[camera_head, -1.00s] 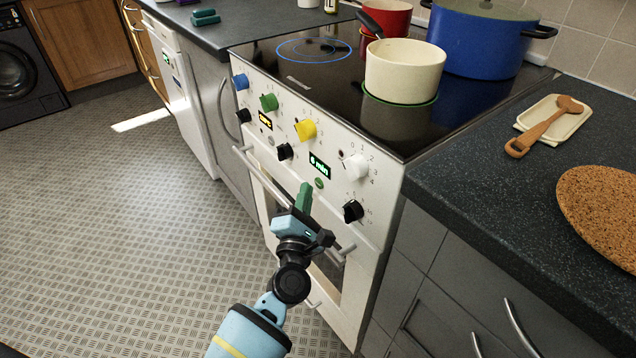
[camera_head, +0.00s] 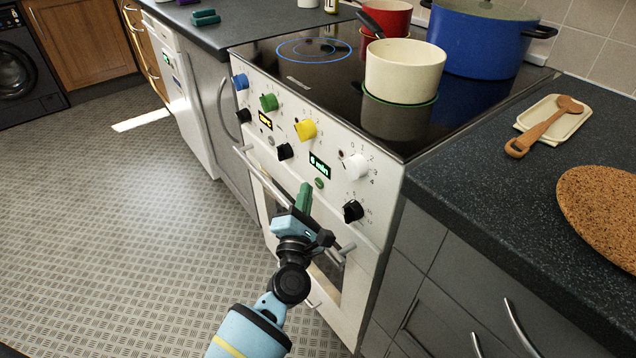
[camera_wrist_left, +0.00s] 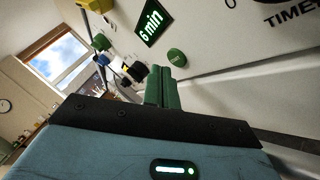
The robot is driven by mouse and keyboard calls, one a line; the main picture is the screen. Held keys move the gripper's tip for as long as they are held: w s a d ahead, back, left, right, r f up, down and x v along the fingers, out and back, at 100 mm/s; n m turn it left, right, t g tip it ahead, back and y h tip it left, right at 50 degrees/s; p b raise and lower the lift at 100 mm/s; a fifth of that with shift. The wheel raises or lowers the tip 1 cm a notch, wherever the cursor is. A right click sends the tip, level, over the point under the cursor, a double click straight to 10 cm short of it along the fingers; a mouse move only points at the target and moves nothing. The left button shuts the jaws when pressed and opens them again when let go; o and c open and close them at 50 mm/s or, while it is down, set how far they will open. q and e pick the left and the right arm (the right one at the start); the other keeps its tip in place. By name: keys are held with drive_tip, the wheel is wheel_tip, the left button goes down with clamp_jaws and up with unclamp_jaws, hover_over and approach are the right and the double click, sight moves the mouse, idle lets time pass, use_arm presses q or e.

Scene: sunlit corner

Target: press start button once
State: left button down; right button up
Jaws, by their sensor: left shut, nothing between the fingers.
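The start button is a small green oval (camera_head: 319,183) on the cooker's white front panel, just below the display (camera_head: 320,166) reading "6 min". In the left wrist view the start button (camera_wrist_left: 176,57) shows beside the fingertips, under the display (camera_wrist_left: 151,22). My left gripper (camera_head: 305,188) has green fingers, shut and empty. In the head view its tips are left of the button and close to it. In the wrist view the fingertips (camera_wrist_left: 160,70) point up at the panel, with the button just beyond and to the right. A gap appears between them. My right gripper is not in view.
Black timer knob (camera_head: 353,211) and white knob (camera_head: 356,167) are right of the button; another black knob (camera_head: 285,151) is left. The oven door handle (camera_head: 262,172) runs below the panel. A cream pan (camera_head: 404,72) stands on the hob above.

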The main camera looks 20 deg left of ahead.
use_arm(q)
drive_tip(key=shift+w+d, duration=0.25)
drive_tip(key=shift+w, duration=0.1)
drive_tip(key=shift+w+d+b, duration=0.25)
drive_tip(key=shift+b, duration=0.15)
idle(0.8)
drive_tip(key=shift+s+f, duration=0.1)
idle(0.3)
drive_tip(key=shift+s+a, duration=0.1)
drive_tip(key=shift+a, duration=0.05)
drive_tip(key=shift+s+a, duration=0.3)
drive_tip(key=shift+s, duration=0.05)
